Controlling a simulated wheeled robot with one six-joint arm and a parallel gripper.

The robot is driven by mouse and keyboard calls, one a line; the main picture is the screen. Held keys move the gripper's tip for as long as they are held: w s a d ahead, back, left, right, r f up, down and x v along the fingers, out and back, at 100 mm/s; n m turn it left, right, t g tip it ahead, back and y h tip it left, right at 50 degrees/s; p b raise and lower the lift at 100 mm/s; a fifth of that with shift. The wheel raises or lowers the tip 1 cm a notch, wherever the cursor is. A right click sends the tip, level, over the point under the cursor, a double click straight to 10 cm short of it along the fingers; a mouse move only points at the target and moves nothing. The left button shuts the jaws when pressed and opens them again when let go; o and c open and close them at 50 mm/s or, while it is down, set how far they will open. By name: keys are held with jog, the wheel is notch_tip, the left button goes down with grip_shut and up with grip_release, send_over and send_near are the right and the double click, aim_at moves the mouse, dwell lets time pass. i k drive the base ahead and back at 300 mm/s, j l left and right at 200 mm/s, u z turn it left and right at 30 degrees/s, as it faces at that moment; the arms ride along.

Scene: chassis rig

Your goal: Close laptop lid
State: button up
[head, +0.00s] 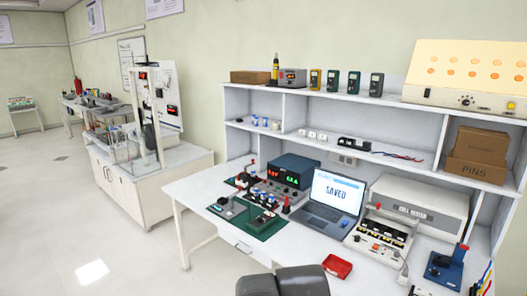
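The laptop (329,203) stands open on the white workbench, a little right of the picture's middle. Its lid (337,192) is raised and tilted slightly back, with a lit screen reading "SAVED". Its dark keyboard base (321,215) lies flat and faces the front of the bench. Nothing lies on the keyboard that I can see. My gripper's fingers do not show in the head view, so its distance to the laptop is not visible.
A dark meter unit (293,171) stands left of the laptop, a cell tester (388,227) right. A red tray (337,266) lies in front. A green mat with parts (238,220) is at left. Shelves (311,94) rise behind. A dark grey shape at the bottom may be mine.

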aim_at(340, 192)
jog(key=k+l, duration=0.1)
jog(key=i+l+z, duration=0.1)
jog(key=i, duration=0.75)
jog(key=i+l+z, duration=0.1)
jog(key=i+l, duration=0.15)
jog(key=i, duration=0.6)
